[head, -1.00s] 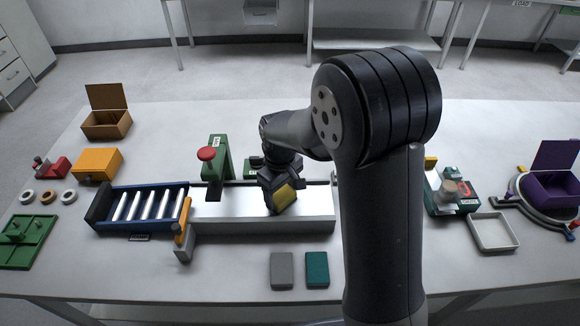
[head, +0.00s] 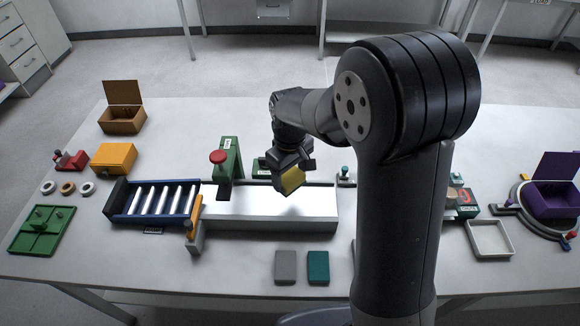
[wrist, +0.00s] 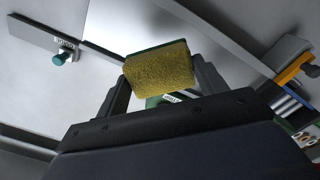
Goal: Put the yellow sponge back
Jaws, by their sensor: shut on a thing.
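The yellow sponge (head: 292,180) is held by my gripper (head: 291,172) above the white bed of the long conveyor (head: 262,203). In the wrist view the sponge (wrist: 160,69) sits between the two fingers of my gripper (wrist: 160,80), with a dark green edge on its far side. The gripper is shut on it, and the sponge looks clear of the surface below. A grey block (head: 285,267) and a teal block (head: 318,267) lie side by side on the table in front of the conveyor.
A green stand with a red knob (head: 218,157) rises behind the conveyor, left of my gripper. An orange post (head: 194,215) stands at the roller section's end. A white tray (head: 490,238) and a purple box (head: 553,198) are at right. The front table strip is mostly clear.

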